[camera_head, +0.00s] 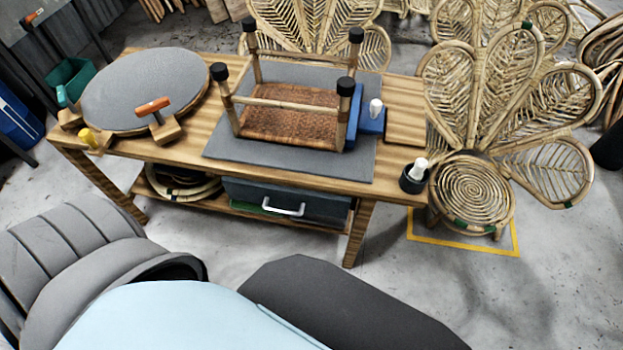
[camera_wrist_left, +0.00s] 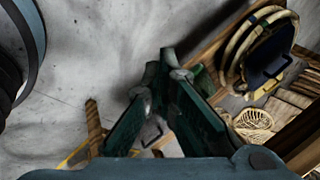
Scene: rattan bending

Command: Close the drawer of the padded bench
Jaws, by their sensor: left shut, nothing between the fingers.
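The padded bench (camera_head: 395,185) is a wooden table with grey padding on top. Its dark blue-grey drawer (camera_head: 330,207) is under the top, beside a rattan coil, with a pale bar handle (camera_head: 284,210) on its front. I cannot tell how far the drawer stands out. My left gripper (camera_wrist_left: 168,72) shows only in the left wrist view; its dark green fingers meet at the tips, with nothing between them. A small bar handle (camera_wrist_left: 152,136) shows between the fingers, farther off; the fingers hide most of what is around it. My right gripper is in neither view.
On the bench are an upturned woven stool (camera_head: 290,120), a round grey pad (camera_head: 145,90) and an orange-handled clamp (camera_head: 153,107). A black cup (camera_head: 413,178) is at its right corner. A rattan chair (camera_head: 470,195) stands at the right. The concrete floor in front is clear.

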